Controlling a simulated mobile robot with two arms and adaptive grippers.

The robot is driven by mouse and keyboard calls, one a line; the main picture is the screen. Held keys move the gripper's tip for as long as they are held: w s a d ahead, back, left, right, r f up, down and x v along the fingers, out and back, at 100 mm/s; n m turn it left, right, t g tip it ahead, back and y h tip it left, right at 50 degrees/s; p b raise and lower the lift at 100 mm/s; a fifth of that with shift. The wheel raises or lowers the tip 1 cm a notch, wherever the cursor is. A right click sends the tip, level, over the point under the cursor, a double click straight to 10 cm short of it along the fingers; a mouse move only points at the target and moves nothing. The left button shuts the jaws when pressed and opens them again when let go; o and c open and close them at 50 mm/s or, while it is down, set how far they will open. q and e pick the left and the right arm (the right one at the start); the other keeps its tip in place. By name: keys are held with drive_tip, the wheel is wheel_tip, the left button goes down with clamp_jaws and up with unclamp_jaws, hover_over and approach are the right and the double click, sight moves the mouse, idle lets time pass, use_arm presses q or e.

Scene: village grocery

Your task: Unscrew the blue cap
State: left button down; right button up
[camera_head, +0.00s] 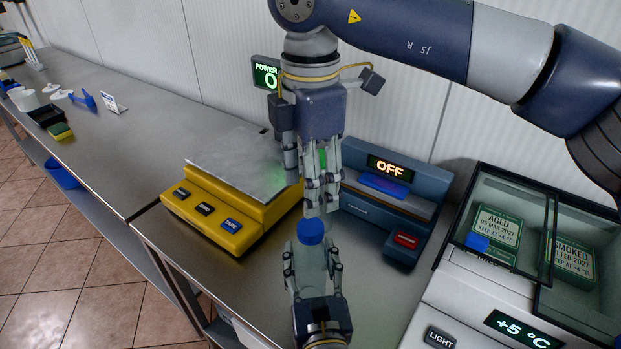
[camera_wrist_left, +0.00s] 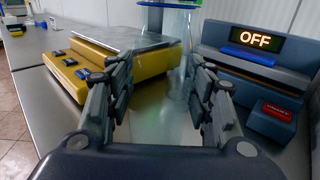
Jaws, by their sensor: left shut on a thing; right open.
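The blue cap (camera_head: 311,231) sits on top of a clear bottle, whose see-through body shows in the left wrist view (camera_wrist_left: 179,48). The cap's lower edge shows at the top of that view (camera_wrist_left: 157,3). My left gripper (camera_head: 313,262) is shut on the bottle below the cap, and its fingers (camera_wrist_left: 158,100) stand on both sides of it. In the head view the fingers hide most of the bottle. My right gripper (camera_head: 321,200) is open and points down, just above the cap. I cannot tell whether its fingertips touch the cap.
A yellow scale (camera_head: 232,218) stands left of the grippers. A grey-blue device reading OFF (camera_head: 428,203) stands behind right. A glass-topped cold case (camera_head: 455,290) is at the right.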

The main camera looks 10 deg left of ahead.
sight(311, 226)
drive_tip(key=shift+m, duration=1.2)
drive_tip(key=shift+f, duration=0.2)
wheel_tip(311, 226, down, 8)
drive_tip(key=shift+r, duration=0.2)
drive_tip(key=shift+c, duration=0.2)
